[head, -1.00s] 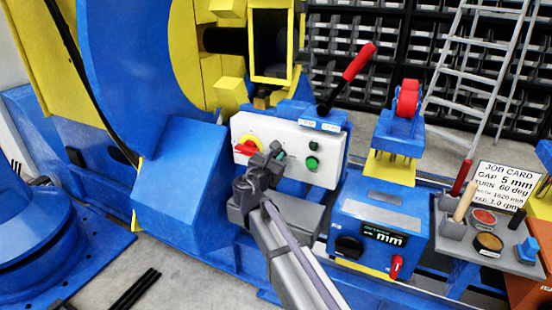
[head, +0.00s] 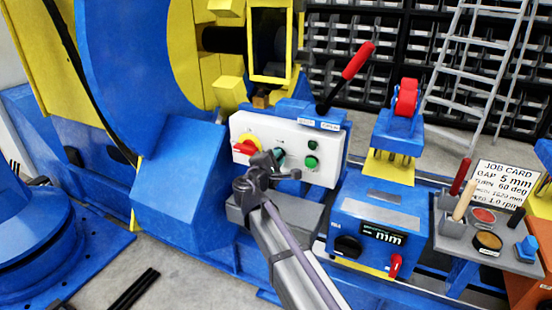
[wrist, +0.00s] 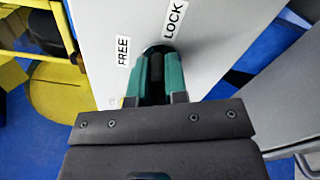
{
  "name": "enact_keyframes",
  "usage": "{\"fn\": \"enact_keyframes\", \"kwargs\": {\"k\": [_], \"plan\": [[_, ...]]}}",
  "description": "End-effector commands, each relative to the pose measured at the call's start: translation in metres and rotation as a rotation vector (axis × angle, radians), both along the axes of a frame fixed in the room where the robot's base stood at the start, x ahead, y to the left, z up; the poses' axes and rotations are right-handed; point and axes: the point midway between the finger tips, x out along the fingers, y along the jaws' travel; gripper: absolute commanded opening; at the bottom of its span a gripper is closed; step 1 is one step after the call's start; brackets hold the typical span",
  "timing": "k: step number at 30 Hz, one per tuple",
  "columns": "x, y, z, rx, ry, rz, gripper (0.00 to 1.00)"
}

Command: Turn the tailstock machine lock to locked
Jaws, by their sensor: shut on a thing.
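The white control panel (head: 318,165) carries the tailstock lock, a dark knob (wrist: 157,64) with the labels FREE (wrist: 123,51) and LOCK (wrist: 175,19) beside it in the wrist view. My gripper (wrist: 158,82) has its two green fingers closed on this knob, one on each side. In the head view my gripper (head: 279,158) reaches the panel between the red-and-yellow switch and the green buttons. The fingers hide most of the knob, so I cannot tell which label its pointer is at.
A red-and-yellow switch (head: 247,147) sits left on the panel, and a green button (head: 311,162) sits right. A red-handled lever (head: 357,61) rises above. A blue box with a display (head: 383,234) and a tool tray (head: 488,262) stand at right.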

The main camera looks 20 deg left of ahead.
Motion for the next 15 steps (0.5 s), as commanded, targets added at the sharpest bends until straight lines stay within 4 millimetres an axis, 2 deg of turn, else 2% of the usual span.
{"fn": "enact_keyframes", "kwargs": {"k": [6,15], "plan": [[-0.0006,-0.0005,-0.0013,0.184,-0.021,0.000,0.00],[-0.0006,-0.0007,-0.0020,0.364,-0.042,0.000,0.00]]}}
